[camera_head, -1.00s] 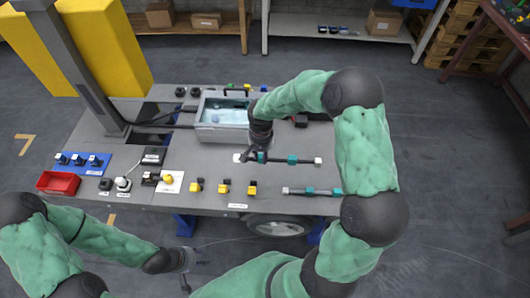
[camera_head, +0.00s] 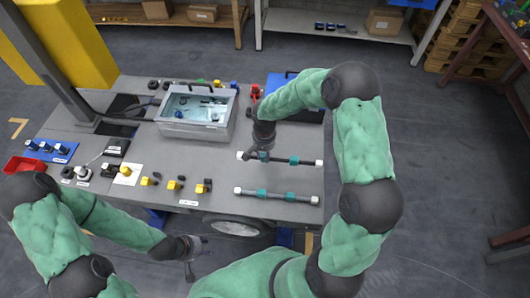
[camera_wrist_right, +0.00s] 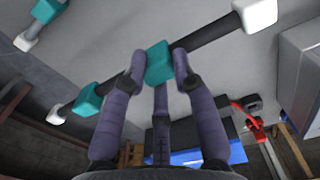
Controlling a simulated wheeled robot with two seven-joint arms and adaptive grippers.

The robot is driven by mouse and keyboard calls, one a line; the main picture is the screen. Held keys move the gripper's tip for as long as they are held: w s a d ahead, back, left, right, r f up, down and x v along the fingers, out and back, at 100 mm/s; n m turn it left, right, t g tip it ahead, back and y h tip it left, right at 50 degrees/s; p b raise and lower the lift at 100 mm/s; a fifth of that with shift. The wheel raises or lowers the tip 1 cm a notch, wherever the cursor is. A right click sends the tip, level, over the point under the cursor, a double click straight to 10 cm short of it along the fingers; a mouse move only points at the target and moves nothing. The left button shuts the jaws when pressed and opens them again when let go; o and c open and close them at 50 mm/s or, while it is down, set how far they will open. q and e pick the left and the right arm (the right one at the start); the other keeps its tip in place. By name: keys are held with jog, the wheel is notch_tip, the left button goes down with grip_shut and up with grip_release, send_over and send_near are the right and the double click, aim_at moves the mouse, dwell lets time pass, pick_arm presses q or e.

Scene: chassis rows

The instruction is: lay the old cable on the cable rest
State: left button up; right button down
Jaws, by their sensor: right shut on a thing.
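A dark cable (camera_head: 279,159) with teal blocks and white ends is in my right gripper (camera_head: 262,157). A second, similar cable (camera_head: 278,195) lies nearer the table's front edge, roughly parallel to the held one. I cannot tell by looks which is old, nor pick out a cable rest. The gap between held cable and table is unclear. My left gripper (camera_head: 190,265) is low in front of the table, and its finger opening is too small to judge.
A grey open case (camera_head: 231,122) stands left of my right gripper on the grey table (camera_head: 225,165). A blue item (camera_head: 284,82) lies behind the gripper, partly hidden by my arm. Yellow and black parts (camera_head: 176,184) line the front left. Bare tabletop surrounds the cables.

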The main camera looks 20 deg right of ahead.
jog(key=shift+d+f+b, duration=0.1)
jog(key=shift+f+b, duration=1.85)
jog(key=shift+f, duration=1.45)
jog(key=shift+b, duration=0.35)
jog(key=shift+f+b, duration=0.95)
jog(key=shift+f, duration=0.05)
jog(key=c, duration=0.9)
grip_release()
jog(key=shift+o, duration=0.2)
jog(key=o, duration=0.8)
jog(key=shift+c, duration=0.2)
jog(key=shift+r, duration=0.1)
